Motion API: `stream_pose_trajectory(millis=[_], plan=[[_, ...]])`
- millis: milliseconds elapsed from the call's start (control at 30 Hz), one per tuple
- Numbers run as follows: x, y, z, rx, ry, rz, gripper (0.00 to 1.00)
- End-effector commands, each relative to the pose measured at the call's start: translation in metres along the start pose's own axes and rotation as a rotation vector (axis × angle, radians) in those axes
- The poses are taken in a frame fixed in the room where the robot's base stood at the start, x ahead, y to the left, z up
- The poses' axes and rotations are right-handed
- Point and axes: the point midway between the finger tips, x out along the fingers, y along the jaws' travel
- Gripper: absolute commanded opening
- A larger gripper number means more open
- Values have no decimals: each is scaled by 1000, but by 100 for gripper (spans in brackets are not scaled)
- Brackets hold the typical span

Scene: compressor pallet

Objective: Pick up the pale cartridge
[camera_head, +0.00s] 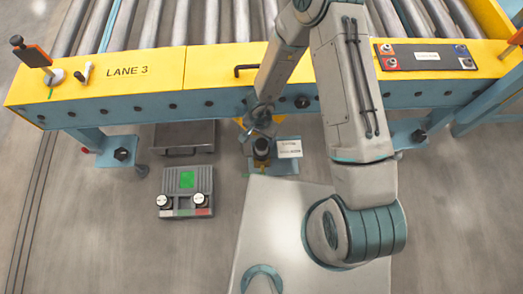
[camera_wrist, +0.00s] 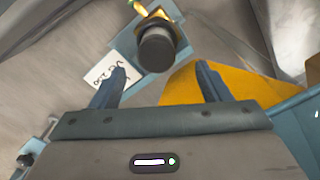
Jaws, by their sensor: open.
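I cannot make out a clearly pale cartridge in either view. A dark-topped upright cylinder (camera_head: 262,148) stands on a small blue mount below the conveyor's front edge. It also shows in the wrist view (camera_wrist: 157,48), with a brassy fitting behind it; its lower body is mostly hidden. My gripper (camera_head: 262,125) is just above and behind it in the head view, partly lost against the arm. In the wrist view my gripper (camera_wrist: 161,72) has its two blue fingers wide apart with nothing held between them. The cylinder lies beyond the fingertips, roughly centred between them.
A white label card (camera_head: 289,149) sits beside the cylinder. The yellow-edged conveyor (camera_head: 130,75) spans the back, with a control panel (camera_head: 425,56) at right. Floor further left is clear.

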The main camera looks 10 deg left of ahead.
Motion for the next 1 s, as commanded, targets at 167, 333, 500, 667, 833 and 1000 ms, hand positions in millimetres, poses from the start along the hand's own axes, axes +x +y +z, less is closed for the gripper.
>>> stream_pose_trajectory(millis=[167,333,500,667,833,1000], plan=[[8,-1,1,-3,0,0,70],[15,0,1,-3,0,0,70],[32,2,1,-4,0,-1,70],[49,5,2,-3,0,0,70],[60,5,1,-2,0,0,70],[59,4,1,-3,0,-1,70]])
